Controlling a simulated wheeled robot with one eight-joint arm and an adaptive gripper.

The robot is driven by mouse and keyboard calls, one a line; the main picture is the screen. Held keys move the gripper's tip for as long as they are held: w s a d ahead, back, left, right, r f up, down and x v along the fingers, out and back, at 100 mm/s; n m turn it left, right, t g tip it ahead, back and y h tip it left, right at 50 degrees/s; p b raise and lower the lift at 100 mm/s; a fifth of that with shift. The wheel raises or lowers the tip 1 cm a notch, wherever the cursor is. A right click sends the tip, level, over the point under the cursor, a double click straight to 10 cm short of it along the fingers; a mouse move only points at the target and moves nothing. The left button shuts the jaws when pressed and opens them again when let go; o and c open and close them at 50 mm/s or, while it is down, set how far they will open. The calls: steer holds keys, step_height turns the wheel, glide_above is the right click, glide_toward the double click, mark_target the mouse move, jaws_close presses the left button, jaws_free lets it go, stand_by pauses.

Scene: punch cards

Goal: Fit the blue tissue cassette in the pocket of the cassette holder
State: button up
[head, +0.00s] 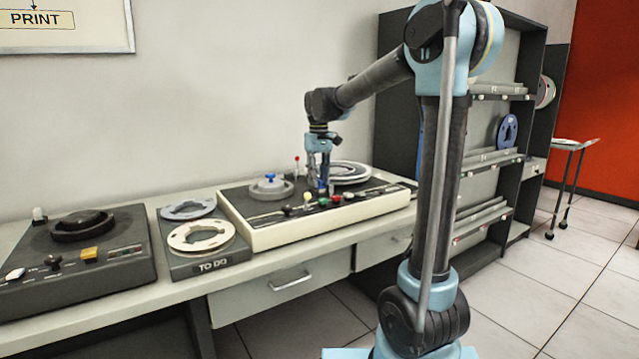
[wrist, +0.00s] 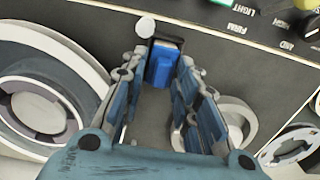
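The blue tissue cassette (wrist: 161,68) shows in the wrist view as a small blue block between my fingertips, filling the gap between them. My gripper (wrist: 164,75) seems closed on its two sides. In the head view my gripper (head: 320,187) points down over the tape machine, close to its top behind the front controls. A dark, narrow frame-like shape (wrist: 167,43) borders the cassette's far end; I cannot tell whether it is the cassette holder. The pocket is not clearly visible, and whether the cassette touches it is hidden.
The tape machine (head: 262,236) has coloured knobs along its front. A large reel (wrist: 88,62) and a pale ring (wrist: 249,113) flank my fingers. A red-tipped lever (head: 297,160) stands nearby. A dark shelf unit (head: 398,120) rises to the right.

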steer(key=shift+c, duration=0.5)
jaws_close()
steer(key=shift+r, duration=0.15)
steer(key=shift+r, duration=2.9)
step_height(320, 180, up, 7)
steer(key=shift+s, duration=0.1)
